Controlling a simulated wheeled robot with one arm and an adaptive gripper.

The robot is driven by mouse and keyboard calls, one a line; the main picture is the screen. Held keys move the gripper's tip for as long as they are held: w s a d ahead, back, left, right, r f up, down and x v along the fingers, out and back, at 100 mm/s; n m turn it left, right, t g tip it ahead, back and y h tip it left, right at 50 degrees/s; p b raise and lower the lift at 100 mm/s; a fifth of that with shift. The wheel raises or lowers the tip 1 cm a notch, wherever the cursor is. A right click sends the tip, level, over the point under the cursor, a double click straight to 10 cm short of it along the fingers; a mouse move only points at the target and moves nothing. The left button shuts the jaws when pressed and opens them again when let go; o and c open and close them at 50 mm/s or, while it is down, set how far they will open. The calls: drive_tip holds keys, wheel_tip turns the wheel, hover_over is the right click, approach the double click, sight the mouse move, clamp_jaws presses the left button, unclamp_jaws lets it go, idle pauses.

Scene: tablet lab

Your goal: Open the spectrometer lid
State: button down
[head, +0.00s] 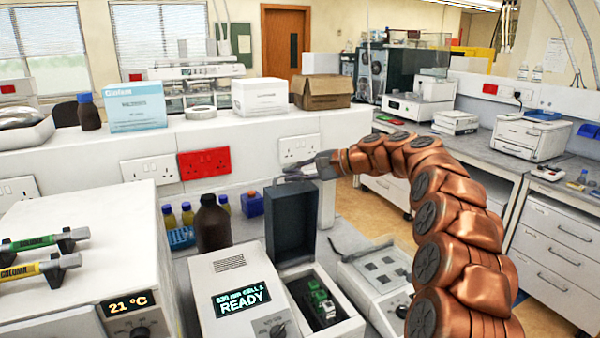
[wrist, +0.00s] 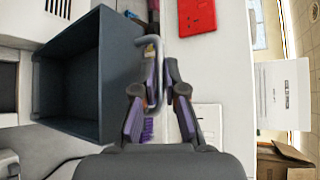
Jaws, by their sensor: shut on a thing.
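The spectrometer (head: 240,283) is a pale box with a lit display that reads READY. Its dark grey lid (head: 291,222) stands raised, about upright, at the back of the open sample well. A dark block with green parts (head: 322,304) shows inside the well. My gripper (head: 302,170) is at the lid's top edge, shut on the lid's handle. In the wrist view the hollow lid (wrist: 70,75) fills the left side, and the bent grey handle (wrist: 161,62) lies between the fingers of my gripper (wrist: 163,85).
A white ledge wall with sockets and a red panel (head: 204,163) runs behind.

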drive_tip(key=shift+w+a+r+p, duration=0.1)
drive_tip(key=shift+w+a+p, duration=0.2)
drive_tip(key=shift+w, duration=0.35)
drive_tip(key=shift+w+a+r+p, duration=0.1)
drive_tip(key=shift+w+a+p, duration=0.2)
drive_tip(key=shift+w, duration=0.35)
drive_tip(key=shift+w+a+p, duration=0.2)
drive_tip(key=shift+w+p, duration=0.2)
drive_tip(key=shift+w, duration=0.25)
drive_tip(key=shift+r, duration=0.15)
drive_tip(key=c, duration=1.3)
unclamp_jaws()
drive_tip(key=shift+o, duration=0.3)
drive_tip(key=shift+f, duration=0.3)
drive_tip(key=shift+d, duration=0.1)
drive_tip(key=v, duration=1.2)
